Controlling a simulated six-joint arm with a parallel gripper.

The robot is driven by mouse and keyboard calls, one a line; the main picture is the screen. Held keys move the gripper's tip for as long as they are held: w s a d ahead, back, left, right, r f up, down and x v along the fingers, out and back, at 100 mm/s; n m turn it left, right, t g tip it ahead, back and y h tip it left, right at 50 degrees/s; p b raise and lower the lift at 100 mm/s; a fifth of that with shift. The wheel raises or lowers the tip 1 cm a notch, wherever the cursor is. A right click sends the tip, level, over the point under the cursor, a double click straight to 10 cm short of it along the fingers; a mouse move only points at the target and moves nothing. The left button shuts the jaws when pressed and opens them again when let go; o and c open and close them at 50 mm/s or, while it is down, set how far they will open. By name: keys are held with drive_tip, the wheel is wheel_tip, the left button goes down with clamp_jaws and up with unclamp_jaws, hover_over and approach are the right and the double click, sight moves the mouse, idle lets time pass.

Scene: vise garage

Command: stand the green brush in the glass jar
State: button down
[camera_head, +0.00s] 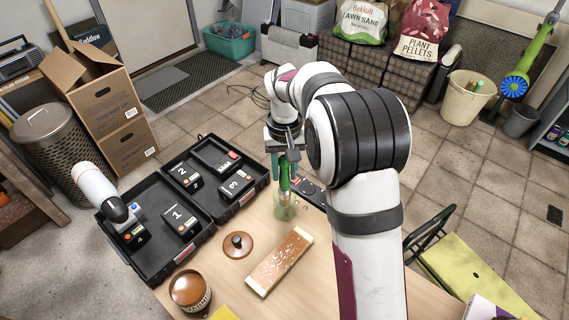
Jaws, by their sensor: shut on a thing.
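My gripper (284,170) points down near the far edge of the table and is shut on the green brush (284,182). The brush hangs roughly upright between the teal fingers. The glass jar (284,211) stands directly under it in the picture, clear with a greenish tint. The brush's lower part overlaps the jar's mouth in this view; I cannot tell how deep it is inside or whether it touches the jar. My arm crosses the view just right of the jar.
A black open case (150,262) with numbered blocks lies left of the jar. A brown lid (238,245), a wooden board (279,261) and a brown pot (190,291) stand in front on the table. A dark device (309,190) lies close right of the jar.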

drive_tip(key=shift+c, duration=2.3)
unclamp_jaws()
wheel_tip(320, 180, up, 16)
drive_tip(key=shift+f, duration=0.15)
drive_tip(key=s+d+f+m+y, duration=0.1)
drive_tip(key=s+f, duration=0.3)
drive_tip(key=s, duration=1.2)
drive_tip(key=s+d+f+m, duration=0.1)
drive_tip(key=s+f+m, duration=0.3)
drive_tip(key=s, duration=1.2)
drive_tip(key=shift+f+m+y, duration=0.3)
drive_tip(key=shift+f+y, duration=0.1)
drive_tip(key=shift+f, duration=0.15)
